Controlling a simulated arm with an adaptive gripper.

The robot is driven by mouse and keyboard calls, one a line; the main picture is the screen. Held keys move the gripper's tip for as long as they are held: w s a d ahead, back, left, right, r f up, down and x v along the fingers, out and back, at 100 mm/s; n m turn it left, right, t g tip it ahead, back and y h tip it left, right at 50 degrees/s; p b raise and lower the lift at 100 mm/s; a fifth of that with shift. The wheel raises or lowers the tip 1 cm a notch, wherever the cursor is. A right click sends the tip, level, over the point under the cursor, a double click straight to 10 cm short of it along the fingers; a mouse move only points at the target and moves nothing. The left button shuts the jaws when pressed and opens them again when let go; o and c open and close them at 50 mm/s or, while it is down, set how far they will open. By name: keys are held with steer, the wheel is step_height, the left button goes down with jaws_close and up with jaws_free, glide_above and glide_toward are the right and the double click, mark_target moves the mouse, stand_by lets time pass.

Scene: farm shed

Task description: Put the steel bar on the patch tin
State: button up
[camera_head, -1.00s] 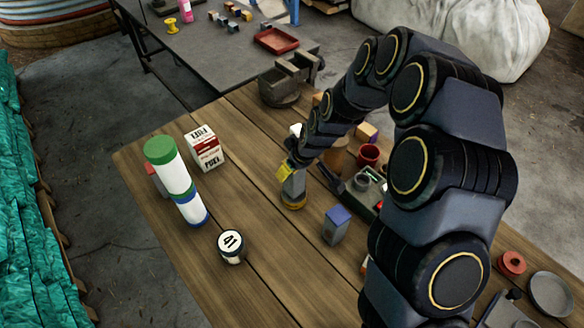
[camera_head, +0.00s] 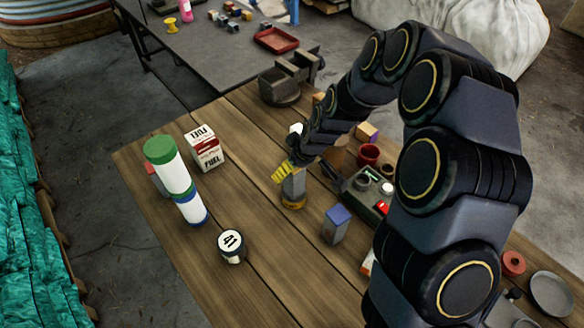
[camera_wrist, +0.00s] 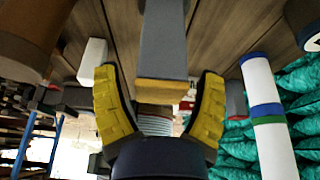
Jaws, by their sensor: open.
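The steel bar (camera_head: 294,187) is a grey block with a yellow lower end, standing upright on the wooden table. In the wrist view the bar (camera_wrist: 163,45) shows grey with a yellow end face towards me. My gripper (camera_head: 284,172) is open at the bar's upper end. In the wrist view its yellow ribbed fingers (camera_wrist: 158,76) are on either side of the bar, with gaps showing. A short round dark tin with a white marked lid (camera_head: 232,246), seemingly the patch tin, stands to the front left. Its edge shows in the wrist view's corner (camera_wrist: 312,25).
A tall white bottle with a green cap (camera_head: 171,178) and a fuel box (camera_head: 204,148) stand left. A blue-topped grey block (camera_head: 336,224) is front right of the bar. Table between bar and tin is clear.

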steer(key=v, duration=0.9)
steer(key=s+d+r+m+g+h, duration=0.1)
steer(key=s+d+r+m, duration=0.2)
steer(key=s, duration=0.6)
steer(key=s+d+r+m+g+h, duration=0.1)
steer(key=s+d+r+m+g, duration=0.1)
steer(key=s, duration=0.8)
steer(key=s+d+r+m+g+h, duration=0.1)
steer(key=s+d+r+m, duration=0.3)
steer(key=s, duration=0.5)
steer(key=shift+s+d+r+g, duration=0.35)
steer(key=shift+d+r+g, duration=0.15)
steer(key=shift+d+r, duration=0.3)
